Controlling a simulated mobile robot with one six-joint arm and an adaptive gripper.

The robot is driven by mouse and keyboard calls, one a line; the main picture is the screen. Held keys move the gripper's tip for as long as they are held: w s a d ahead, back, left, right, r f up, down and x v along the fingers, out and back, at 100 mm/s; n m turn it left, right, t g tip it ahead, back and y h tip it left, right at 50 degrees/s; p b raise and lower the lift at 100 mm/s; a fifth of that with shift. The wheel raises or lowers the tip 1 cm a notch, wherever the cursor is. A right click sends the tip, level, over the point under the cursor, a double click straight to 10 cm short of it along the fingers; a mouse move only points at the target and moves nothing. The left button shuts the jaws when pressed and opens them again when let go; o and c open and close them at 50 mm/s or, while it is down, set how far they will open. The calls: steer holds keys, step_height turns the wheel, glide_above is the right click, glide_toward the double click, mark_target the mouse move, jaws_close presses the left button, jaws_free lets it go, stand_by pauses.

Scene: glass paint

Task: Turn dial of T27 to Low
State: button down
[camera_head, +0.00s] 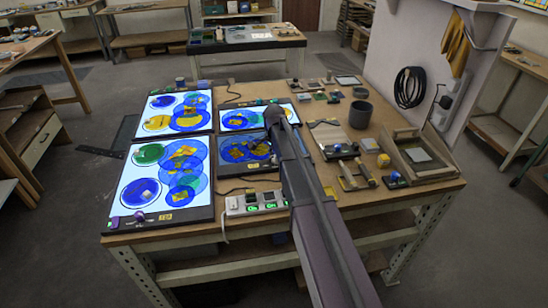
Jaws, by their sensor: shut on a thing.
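Several flat light-panel devices carry glass discs. The bright front-left panel (127,190) has a small purple knob (140,217) at its front edge. The bright rear-left panel (160,103) lies behind it. The rear-right panel (228,108) and the dimmer front-right panel (228,165) lie to the right. Small yellow labels are too small to read, so I cannot tell which device is T27 or its dial setting. My gripper (275,116), at the far dark end of my arm, is over the right part of the rear-right panel. Its fingers and anything between them cannot be made out.
A power strip (256,203) with green lights sits at the bench's front edge. A dark cup (360,115), a wooden tray (441,170) and small tools crowd the right side. My arm crosses the bench and hides part of its middle.

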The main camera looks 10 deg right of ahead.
steer(key=shift+c, duration=1.7)
jaws_free()
steer(key=shift+n, duration=0.3)
